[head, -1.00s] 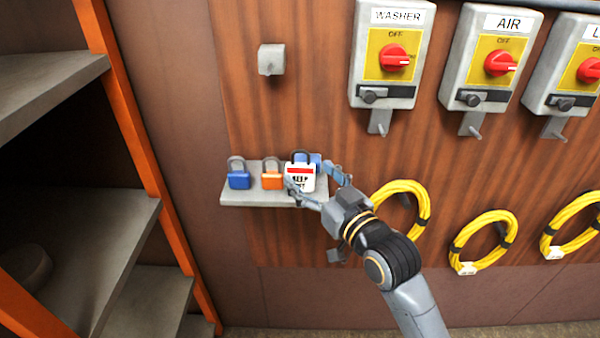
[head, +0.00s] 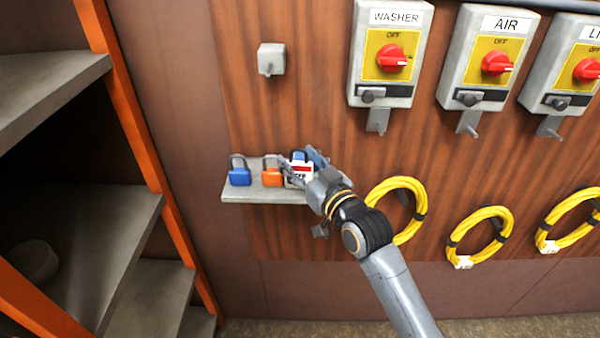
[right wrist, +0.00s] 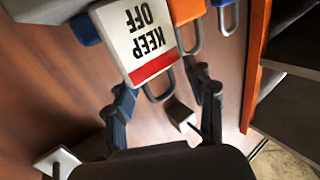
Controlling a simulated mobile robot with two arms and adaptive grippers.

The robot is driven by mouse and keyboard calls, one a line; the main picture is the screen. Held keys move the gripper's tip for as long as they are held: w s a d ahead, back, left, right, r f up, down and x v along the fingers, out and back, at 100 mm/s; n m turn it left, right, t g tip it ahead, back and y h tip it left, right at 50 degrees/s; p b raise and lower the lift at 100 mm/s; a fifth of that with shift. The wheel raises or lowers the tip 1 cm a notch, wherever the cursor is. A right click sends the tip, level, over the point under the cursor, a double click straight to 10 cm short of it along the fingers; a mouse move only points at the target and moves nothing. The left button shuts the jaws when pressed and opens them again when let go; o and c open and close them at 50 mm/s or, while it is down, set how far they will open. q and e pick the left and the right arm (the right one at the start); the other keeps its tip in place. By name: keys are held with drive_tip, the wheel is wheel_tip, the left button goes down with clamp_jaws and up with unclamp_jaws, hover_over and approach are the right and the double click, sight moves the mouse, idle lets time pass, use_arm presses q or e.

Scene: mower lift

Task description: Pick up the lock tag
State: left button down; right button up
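The lock tag (head: 301,171) is a white tag with a red band and the words KEEP OFF. It is at the right end of a small grey wall shelf (head: 255,196), partly hidden by my right gripper in the head view. The tag also shows large and upside down in the right wrist view (right wrist: 138,38), with a grey shackle at its red end. My right gripper (head: 298,157) is open, its fingers close to the tag. In the right wrist view the fingers (right wrist: 163,80) are spread, with the shackle between their tips. I cannot tell if they touch it. My left gripper is out of view.
A blue padlock (head: 240,176) and an orange padlock (head: 271,176) stand left of the tag; another blue item is partly hidden behind it. Switch boxes (head: 388,75) and yellow cable coils (head: 398,238) hang to the right. A shelving unit (head: 125,90) stands at left.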

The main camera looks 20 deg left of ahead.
drive_tip(key=shift+c, duration=1.1)
drive_tip(key=shift+r+b, duration=0.3)
drive_tip(key=shift+r, duration=0.2)
drive_tip(key=s+d+r+b, duration=0.3)
drive_tip(key=s+d+r, duration=0.6)
drive_tip(key=r, duration=0.3)
drive_tip(key=shift+d+b, duration=0.4)
drive_tip(key=shift+d, duration=0.45)
